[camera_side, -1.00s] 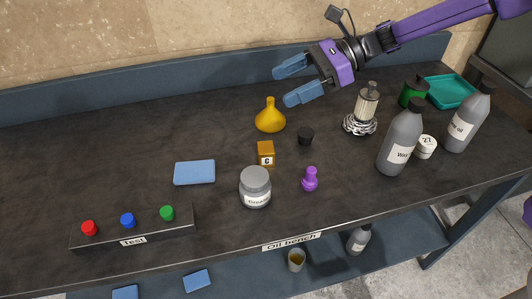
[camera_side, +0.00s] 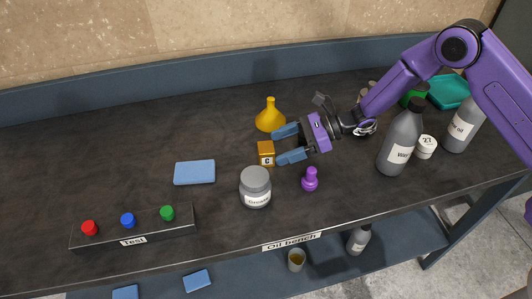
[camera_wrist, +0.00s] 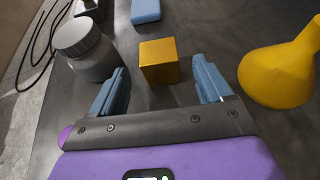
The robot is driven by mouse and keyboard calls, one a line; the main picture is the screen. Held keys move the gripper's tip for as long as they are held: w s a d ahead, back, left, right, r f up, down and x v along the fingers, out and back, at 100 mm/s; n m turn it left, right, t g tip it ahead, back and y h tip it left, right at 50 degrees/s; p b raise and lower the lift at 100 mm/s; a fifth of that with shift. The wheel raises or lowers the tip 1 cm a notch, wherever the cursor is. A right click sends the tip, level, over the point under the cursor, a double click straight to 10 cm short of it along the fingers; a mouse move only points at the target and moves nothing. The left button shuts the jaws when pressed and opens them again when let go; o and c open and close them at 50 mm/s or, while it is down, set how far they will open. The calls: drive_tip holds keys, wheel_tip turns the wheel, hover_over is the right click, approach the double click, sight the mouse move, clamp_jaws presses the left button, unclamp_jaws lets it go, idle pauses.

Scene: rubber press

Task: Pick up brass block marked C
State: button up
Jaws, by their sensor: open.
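The brass block marked C (camera_side: 266,154) sits on the dark bench top, with its letter label on the front face. It also shows in the wrist view (camera_wrist: 159,62) as a plain golden cube. My gripper (camera_side: 283,144) is low over the bench, just right of the block in the side view. Its two blue fingers are spread and empty. In the wrist view my gripper (camera_wrist: 158,88) has the block ahead, centred between the fingers and apart from both; the label is hidden there.
A grey grease jar (camera_side: 255,188) stands close in front of the block. A yellow funnel (camera_side: 270,118) stands behind it. A purple stamp-like piece (camera_side: 310,180) is to the right, and a blue pad (camera_side: 194,172) lies to the left. Grey bottles (camera_side: 400,140) stand farther right.

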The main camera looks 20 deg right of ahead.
sight(266, 152)
drive_tip(key=shift+x, duration=2.55)
drive_tip(key=c, duration=1.4)
